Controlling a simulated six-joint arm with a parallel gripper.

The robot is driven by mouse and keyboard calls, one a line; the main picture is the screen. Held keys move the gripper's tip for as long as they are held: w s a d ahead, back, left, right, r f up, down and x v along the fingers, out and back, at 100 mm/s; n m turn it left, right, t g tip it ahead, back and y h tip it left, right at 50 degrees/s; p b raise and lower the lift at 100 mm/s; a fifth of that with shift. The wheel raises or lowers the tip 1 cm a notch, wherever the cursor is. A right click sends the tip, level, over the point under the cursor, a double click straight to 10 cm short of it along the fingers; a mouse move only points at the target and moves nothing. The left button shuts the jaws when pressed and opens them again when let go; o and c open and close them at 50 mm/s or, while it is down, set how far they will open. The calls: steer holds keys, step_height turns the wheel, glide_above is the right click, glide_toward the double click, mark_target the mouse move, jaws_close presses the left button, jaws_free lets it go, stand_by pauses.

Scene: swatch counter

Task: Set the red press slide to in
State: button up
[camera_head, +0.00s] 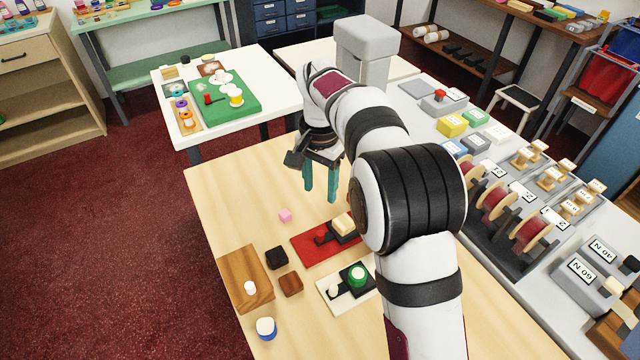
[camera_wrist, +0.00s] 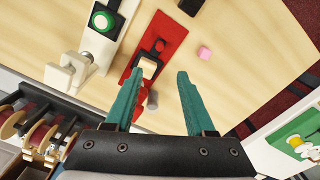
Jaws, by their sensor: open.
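The red press has a red base plate (camera_head: 309,255) on the wooden table, with a dark block, a cream block (camera_head: 344,223) and a small red knob (camera_head: 321,237) on it. My arm hides its right end. In the wrist view the red plate (camera_wrist: 168,25) runs up from the left fingertip, with the cream block (camera_wrist: 148,65) near that tip. I cannot tell the slide's setting. My gripper (camera_head: 321,194) is open and empty, its teal fingers pointing down above the table behind the press. In the wrist view my gripper (camera_wrist: 158,75) shows a wide gap.
A pink cube (camera_head: 285,215), a black block (camera_head: 276,257), a brown block (camera_head: 291,284) and a wooden board (camera_head: 243,272) lie to the left. The table's far left is clear.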

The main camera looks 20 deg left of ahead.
mark_target(317, 239)
steer(key=shift+c, duration=0.3)
